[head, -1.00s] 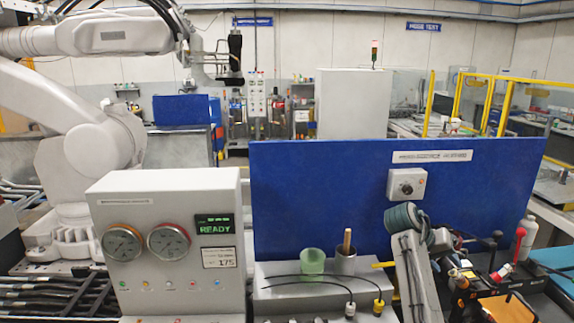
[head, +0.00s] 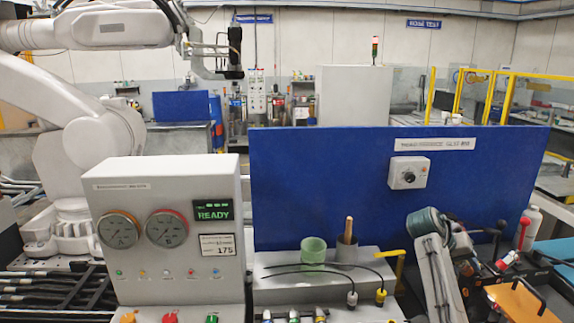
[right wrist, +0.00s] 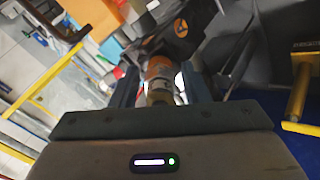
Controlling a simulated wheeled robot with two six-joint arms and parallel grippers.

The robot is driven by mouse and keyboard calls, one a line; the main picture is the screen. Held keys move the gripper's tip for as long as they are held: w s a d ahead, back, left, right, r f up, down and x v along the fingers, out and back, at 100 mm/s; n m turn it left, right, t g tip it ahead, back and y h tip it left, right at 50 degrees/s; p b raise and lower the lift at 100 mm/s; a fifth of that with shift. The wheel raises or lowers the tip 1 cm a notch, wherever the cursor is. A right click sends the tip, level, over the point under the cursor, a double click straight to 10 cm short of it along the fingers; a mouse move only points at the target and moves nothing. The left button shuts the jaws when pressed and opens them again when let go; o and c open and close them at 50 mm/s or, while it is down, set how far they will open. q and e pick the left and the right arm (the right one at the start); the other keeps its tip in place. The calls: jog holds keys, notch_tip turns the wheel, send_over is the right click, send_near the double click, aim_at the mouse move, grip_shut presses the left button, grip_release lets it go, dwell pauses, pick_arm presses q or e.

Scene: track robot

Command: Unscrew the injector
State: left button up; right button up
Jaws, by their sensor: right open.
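In the right wrist view, my right gripper (right wrist: 160,88) is open. Its two dark fingers stand on either side of a short cylinder with an orange band and a metal end (right wrist: 160,72), which looks like the injector. Whether the fingers touch it I cannot tell. The cylinder's far end meets a dark fixture with an orange triangle mark (right wrist: 180,26). In the head view, my right gripper (head: 472,268) is small and dark at the lower right, partly hidden by its own arm. My left gripper is not in view.
A grey test machine reading READY (head: 170,225) stands at left. A blue panel (head: 320,190) backs the bench. Several colour-banded parts (head: 294,316) show at the bottom edge. An orange plate (head: 515,300) lies at right.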

jog(key=shift+a+r, duration=0.15)
jog(key=shift+a+r+p, duration=0.45)
jog(key=shift+r+p, duration=0.05)
jog(key=shift+p, duration=0.4)
jog(key=shift+s+a, duration=0.1)
jog(key=shift+a, duration=0.05)
jog(key=shift+r+p, duration=0.1)
jog(key=shift+p, duration=0.35)
